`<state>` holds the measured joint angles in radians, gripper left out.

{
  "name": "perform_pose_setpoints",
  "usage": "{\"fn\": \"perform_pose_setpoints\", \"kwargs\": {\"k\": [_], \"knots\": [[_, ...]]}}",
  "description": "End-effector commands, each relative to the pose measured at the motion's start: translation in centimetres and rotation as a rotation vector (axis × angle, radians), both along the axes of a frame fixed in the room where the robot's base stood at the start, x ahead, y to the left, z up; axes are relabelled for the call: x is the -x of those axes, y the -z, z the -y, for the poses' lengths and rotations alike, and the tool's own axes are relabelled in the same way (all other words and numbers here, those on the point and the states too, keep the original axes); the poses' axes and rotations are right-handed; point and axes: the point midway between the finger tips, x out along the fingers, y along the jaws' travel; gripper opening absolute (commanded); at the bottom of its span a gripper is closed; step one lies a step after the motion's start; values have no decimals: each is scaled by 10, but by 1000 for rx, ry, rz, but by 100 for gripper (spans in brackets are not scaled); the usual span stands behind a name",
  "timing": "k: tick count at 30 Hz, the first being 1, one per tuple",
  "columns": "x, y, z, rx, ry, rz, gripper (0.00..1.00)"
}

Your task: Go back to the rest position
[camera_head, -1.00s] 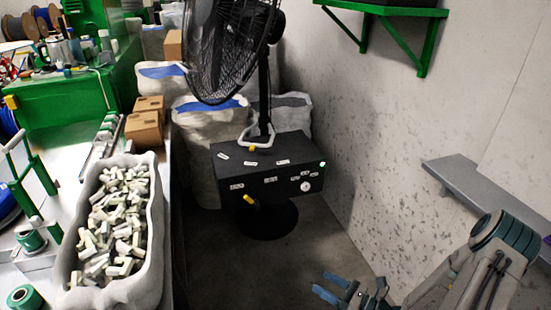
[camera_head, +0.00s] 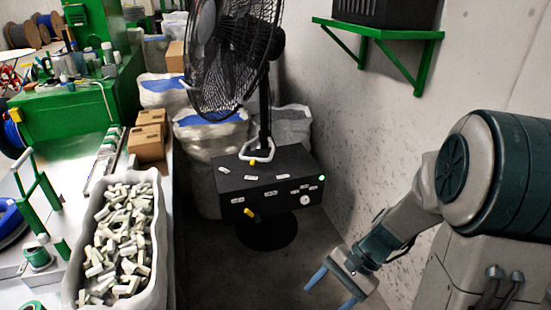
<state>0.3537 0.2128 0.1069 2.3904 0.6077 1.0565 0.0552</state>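My gripper (camera_head: 332,288) shows at the bottom of the head view, right of centre. Its two blue fingers are spread apart and nothing shows between them. My arm reaches down to it from the right side, with its large grey and dark teal joint close to the camera. The gripper hangs over the floor, in front of and to the right of the black control box (camera_head: 265,184), apart from it. A blue cable (camera_head: 12,225) seems to lie coiled on the workbench at the far left, partly cut off by the frame edge.
A workbench with a bin of pale pieces (camera_head: 118,245) runs along the left. A black fan (camera_head: 235,55) stands behind the control box. A green wall bracket shelf (camera_head: 378,35) is at upper right. The floor (camera_head: 225,285) between bench and arm is clear.

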Motion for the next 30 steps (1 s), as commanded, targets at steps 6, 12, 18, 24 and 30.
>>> {"fn": "perform_pose_setpoints", "kwargs": {"k": [6,12,18,24,30], "knots": [[15,-48,10,201,-226,206,63],[26,-90,21,376,-411,401,63],[34,-128,32,524,-558,583,63],[37,-148,36,601,-627,678,63],[38,-150,37,613,-640,693,63]]}}
